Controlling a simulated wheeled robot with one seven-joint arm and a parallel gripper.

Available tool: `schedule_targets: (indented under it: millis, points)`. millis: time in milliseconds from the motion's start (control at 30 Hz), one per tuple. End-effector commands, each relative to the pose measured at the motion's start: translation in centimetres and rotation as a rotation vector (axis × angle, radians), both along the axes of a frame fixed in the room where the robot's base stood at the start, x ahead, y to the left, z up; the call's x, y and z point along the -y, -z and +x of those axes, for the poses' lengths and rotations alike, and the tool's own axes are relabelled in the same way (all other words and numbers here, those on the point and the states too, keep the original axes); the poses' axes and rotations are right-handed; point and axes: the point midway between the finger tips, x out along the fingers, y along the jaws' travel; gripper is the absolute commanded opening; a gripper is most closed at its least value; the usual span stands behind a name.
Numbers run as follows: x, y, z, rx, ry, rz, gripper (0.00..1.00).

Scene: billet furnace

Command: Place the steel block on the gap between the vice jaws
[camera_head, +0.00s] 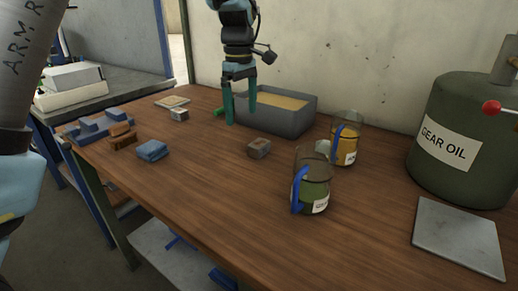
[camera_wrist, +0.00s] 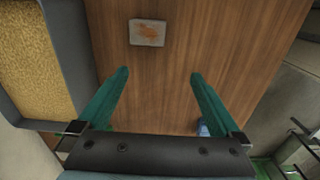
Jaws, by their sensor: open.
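A small grey block with a rust-brown patch on top (camera_head: 258,148) lies on the wooden table; it looks like the steel block. It also shows in the wrist view (camera_wrist: 147,32), beyond my fingertips and apart from them. My gripper (camera_head: 240,118) is open and empty, pointing down in front of the grey tray, behind and left of this block. Its teal fingers are spread in the wrist view (camera_wrist: 158,76). A low blue fixture (camera_head: 92,129), possibly the vice, sits at the table's left edge. Its jaw gap is too small to make out.
A grey tray of yellow granules (camera_head: 290,123) stands beside my gripper. Two glass jugs, one green (camera_head: 314,198) and one amber (camera_head: 350,140), stand right of the block. A blue block (camera_head: 152,150), a brown piece (camera_head: 122,136) and a small grey block (camera_head: 180,114) lie left. The front middle is clear.

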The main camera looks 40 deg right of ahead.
Motion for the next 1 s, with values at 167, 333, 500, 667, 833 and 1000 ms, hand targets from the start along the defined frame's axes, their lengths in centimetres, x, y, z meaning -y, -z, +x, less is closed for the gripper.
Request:
schedule_targets:
  millis: [167,333,500,667,833,1000]
  points:
    - [3.2,-0.2,-2.9,0.0,-0.015,0.01,1.0]
    - [3.3,1.8,-3.1,-0.001,-0.02,0.013,1.0]
    - [3.3,4.2,-3.1,-0.001,-0.019,0.011,1.0]
    - [3.3,5.3,-3.0,-0.001,-0.019,0.011,1.0]
    - [3.2,7.3,-2.9,-0.003,-0.019,0.015,1.0]
    - [3.3,9.6,-2.9,-0.002,-0.018,0.012,1.0]
